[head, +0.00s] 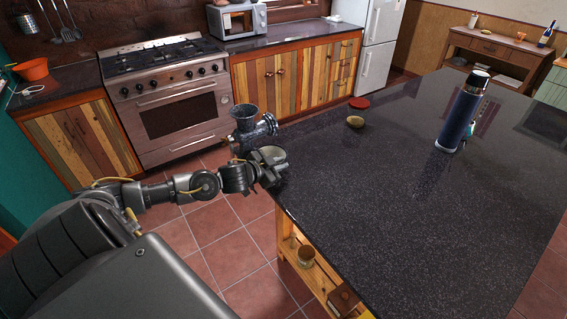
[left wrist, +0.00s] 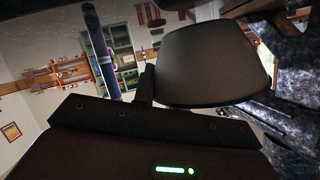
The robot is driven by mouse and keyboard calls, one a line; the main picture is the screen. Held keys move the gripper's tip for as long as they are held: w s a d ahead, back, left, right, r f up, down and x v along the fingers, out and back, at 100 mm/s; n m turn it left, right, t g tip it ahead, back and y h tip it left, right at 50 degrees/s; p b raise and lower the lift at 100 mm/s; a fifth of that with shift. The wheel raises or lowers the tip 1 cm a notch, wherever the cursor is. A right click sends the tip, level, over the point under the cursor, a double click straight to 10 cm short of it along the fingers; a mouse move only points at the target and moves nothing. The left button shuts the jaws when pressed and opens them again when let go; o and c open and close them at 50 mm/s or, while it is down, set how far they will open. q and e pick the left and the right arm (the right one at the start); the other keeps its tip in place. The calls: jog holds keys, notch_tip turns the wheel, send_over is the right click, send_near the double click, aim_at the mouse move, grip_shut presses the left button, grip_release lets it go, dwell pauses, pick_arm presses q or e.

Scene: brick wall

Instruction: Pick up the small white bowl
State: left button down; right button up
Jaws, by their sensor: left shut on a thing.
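The small white bowl (head: 273,153) shows as a pale greyish round rim at the left edge of the dark island counter, in the head view. My left gripper (head: 268,165) is at the near side of the bowl and shut on it. The gripper hides part of the bowl, and I cannot tell if it is clear of the counter. In the left wrist view, a large dark rounded shape fills the middle; I cannot tell whether it is a finger or the shaded bowl. My right gripper is not in view.
A dark metal grinder (head: 251,125) stands right behind the bowl, close to my gripper. The island counter (head: 400,220) is broad and mostly clear.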

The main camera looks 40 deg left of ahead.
pick_arm(q)
jog(key=s+a+b, duration=0.1)
jog(key=s, duration=1.4)
jog(key=shift+b, duration=0.3)
jog(key=shift+r, duration=0.2)
